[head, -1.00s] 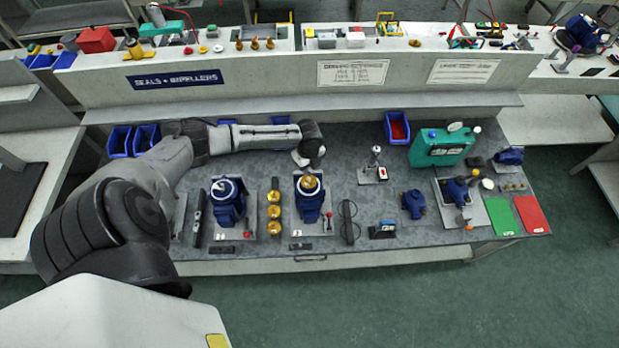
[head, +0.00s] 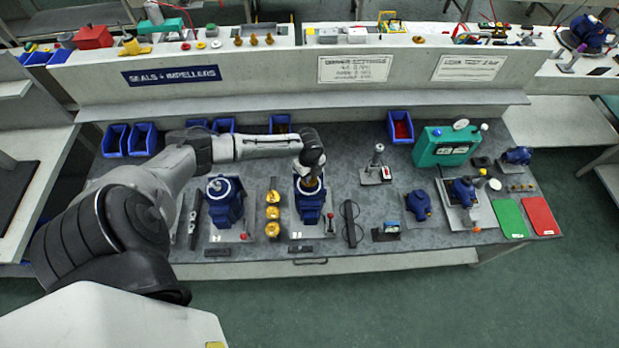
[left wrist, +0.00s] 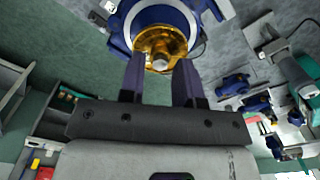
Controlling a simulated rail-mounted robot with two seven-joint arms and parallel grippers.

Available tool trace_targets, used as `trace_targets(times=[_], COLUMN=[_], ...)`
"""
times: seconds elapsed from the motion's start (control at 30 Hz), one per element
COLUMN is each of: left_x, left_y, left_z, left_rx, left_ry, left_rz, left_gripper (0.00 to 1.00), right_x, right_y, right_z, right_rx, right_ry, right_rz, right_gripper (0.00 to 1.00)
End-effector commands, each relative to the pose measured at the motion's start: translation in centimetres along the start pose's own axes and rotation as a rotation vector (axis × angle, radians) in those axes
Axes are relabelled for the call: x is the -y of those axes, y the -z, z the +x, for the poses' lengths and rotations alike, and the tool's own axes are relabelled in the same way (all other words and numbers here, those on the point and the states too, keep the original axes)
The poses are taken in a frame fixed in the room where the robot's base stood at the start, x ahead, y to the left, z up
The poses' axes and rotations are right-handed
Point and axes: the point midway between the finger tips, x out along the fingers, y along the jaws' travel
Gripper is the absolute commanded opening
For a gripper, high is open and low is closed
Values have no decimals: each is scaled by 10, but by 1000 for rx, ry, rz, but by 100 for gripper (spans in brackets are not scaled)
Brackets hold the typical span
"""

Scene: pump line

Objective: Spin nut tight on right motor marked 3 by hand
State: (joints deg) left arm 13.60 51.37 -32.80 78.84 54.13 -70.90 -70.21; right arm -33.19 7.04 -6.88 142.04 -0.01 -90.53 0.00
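The right motor (head: 309,213) is blue and stands upright on a grey plate at the middle of the bench. A brass part (left wrist: 160,42) sits on its top, with a small grey nut (left wrist: 160,64) at the centre in the left wrist view. My left gripper (head: 311,177) is over this motor and hides part of its top. In the left wrist view its two dark fingers (left wrist: 159,68) are apart, pointing at the brass part, with the nut between their tips. I see no finger touching the nut. The number 3 is not readable. My right gripper is not in view.
A second blue motor (head: 224,208) stands to the left, with several brass parts (head: 272,213) in a column between the two. Black glasses-like tools (head: 351,222) lie close on the right. A gauge stand (head: 377,172) and a green pump unit (head: 444,148) stand further right.

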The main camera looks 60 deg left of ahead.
Motion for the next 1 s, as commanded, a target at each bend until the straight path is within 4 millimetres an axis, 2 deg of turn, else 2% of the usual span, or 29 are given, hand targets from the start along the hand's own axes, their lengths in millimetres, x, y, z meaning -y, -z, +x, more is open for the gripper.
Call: trace_targets(times=[0.9, 1.0], left_x=[0, 0], left_y=[0, 0], left_z=[0, 0], left_rx=[1, 1], left_ry=[0, 0], left_rz=[0, 0], left_gripper=[31, 22], right_x=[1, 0], right_y=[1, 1], right_z=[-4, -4], right_rx=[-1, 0], right_ry=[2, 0], right_rz=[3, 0], right_gripper=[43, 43])
